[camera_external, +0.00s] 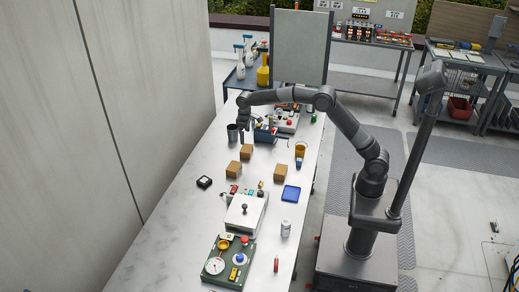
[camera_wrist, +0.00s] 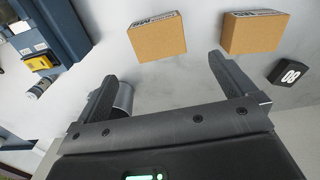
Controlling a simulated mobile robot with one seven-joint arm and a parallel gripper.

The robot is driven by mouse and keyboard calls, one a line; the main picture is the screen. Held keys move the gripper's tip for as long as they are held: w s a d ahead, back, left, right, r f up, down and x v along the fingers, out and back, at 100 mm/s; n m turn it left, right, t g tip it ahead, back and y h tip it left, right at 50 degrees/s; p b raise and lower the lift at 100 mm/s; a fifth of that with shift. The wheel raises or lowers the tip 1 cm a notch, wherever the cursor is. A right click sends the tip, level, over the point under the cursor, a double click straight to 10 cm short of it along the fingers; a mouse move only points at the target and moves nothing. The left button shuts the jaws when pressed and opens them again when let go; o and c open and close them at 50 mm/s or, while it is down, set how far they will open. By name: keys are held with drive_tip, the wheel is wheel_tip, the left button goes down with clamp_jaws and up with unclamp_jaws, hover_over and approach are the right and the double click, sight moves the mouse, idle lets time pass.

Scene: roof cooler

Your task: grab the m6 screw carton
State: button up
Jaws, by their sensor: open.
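Three brown cardboard cartons stand on the long bench in the external view: a far carton (camera_external: 246,152), a left carton (camera_external: 234,168) and a right carton (camera_external: 252,172). The wrist view shows two cartons, one at the middle (camera_wrist: 157,40) and one at the right (camera_wrist: 254,34). My gripper (camera_external: 245,136) hangs over the bench near the far carton. In the wrist view my gripper (camera_wrist: 165,78) is open and empty, with both cartons beyond its fingertips.
A grey metal can (camera_external: 232,132) stands left of my gripper; it shows partly behind a finger in the wrist view (camera_wrist: 124,97). A small black box (camera_external: 204,182) lies at the left. The bench's left side is mostly clear.

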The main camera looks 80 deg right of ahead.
sight(246, 148)
wheel_tip(246, 148, down, 6)
drive_tip(key=shift+w+f, duration=0.1)
drive_tip(key=shift+w, duration=0.05)
drive_tip(key=f, duration=0.5)
drive_tip(key=shift+s+d, duration=0.1)
drive_tip(key=shift+s, duration=0.25)
drive_tip(key=c, duration=1.3)
